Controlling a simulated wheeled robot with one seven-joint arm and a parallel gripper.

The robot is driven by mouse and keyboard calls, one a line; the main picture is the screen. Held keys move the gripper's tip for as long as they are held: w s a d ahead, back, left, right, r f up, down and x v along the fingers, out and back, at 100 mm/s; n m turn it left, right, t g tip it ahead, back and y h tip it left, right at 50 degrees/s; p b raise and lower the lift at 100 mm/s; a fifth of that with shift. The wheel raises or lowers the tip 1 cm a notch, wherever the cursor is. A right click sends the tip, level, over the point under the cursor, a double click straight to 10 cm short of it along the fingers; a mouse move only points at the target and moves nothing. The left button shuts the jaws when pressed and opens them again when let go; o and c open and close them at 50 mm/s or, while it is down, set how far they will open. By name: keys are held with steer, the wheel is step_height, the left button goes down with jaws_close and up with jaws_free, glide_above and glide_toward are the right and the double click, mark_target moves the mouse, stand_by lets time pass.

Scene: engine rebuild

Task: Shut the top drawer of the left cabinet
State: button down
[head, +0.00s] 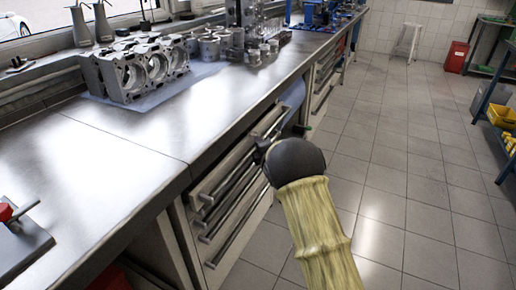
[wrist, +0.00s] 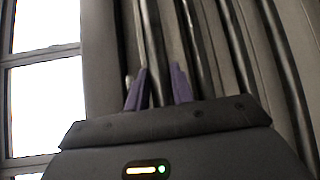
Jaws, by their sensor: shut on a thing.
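The left cabinet (head: 190,245) stands under the near part of the metal workbench. Its top drawer (head: 222,172) lies just below the bench edge, with a long bar handle across its front. How far the drawer stands out is hard to tell. My gripper (head: 264,147) is at the far end of the upper handles, partly hidden behind my dark wrist. In the wrist view, its two purple fingers (wrist: 160,88) are closed around a bar handle (wrist: 150,35), which appears to be the top drawer's. The exact contact is hard to see.
The workbench top (head: 125,140) overhangs the drawers. An engine block (head: 135,70) and several metal parts stand on it. More drawers (head: 325,75) continue farther along. The tiled floor (head: 385,165) to the right is clear. A shelf with yellow bins (head: 502,117) stands at the right.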

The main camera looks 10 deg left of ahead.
steer(key=c, duration=1.2)
jaws_free()
steer(key=shift+s, duration=0.1)
